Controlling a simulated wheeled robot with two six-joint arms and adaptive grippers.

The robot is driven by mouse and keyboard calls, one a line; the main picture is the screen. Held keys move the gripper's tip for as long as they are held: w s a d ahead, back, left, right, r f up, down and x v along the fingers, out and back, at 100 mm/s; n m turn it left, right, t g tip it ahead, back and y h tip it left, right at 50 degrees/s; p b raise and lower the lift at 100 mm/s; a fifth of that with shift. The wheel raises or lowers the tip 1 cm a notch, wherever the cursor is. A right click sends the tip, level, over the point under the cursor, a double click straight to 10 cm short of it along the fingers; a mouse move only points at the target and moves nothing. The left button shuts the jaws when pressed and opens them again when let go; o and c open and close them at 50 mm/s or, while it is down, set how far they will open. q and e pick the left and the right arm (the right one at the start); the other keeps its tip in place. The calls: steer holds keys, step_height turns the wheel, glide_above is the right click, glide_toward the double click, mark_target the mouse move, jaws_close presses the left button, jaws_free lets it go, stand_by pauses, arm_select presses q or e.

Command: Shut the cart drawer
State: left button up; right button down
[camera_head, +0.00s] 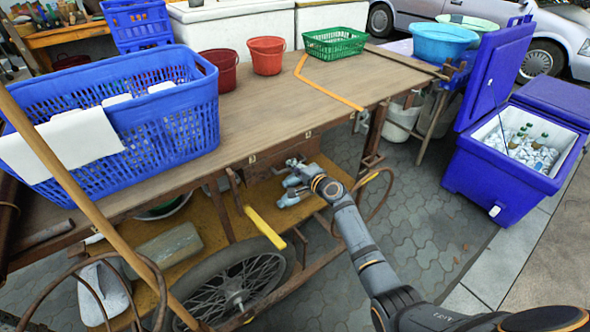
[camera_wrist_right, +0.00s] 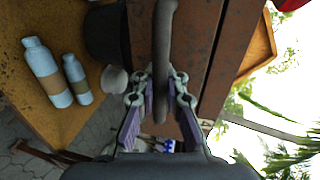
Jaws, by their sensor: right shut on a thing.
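The wooden cart (camera_head: 225,135) has a brown drawer front (camera_head: 290,150) under the near edge of its top. How far the drawer stands out is hard to tell. My right gripper (camera_head: 290,181) is at the drawer, low in front of it. In the wrist view, a dark grey curved handle (camera_wrist_right: 163,50) runs between the two fingers of my right gripper (camera_wrist_right: 161,108). The gripper is shut on this handle. A brown wooden face (camera_wrist_right: 195,45) lies close behind the handle. My left gripper is not in view.
A blue basket (camera_head: 150,125) and two red buckets stand on the cart top, beside a green basket (camera_head: 334,42). A wheel (camera_head: 230,290) and a yellow-ended bar are left of my gripper. A blue cooler (camera_head: 490,180) stands at right.

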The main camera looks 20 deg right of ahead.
steer(key=c, duration=1.4)
jaws_free()
steer(key=v, duration=1.2)
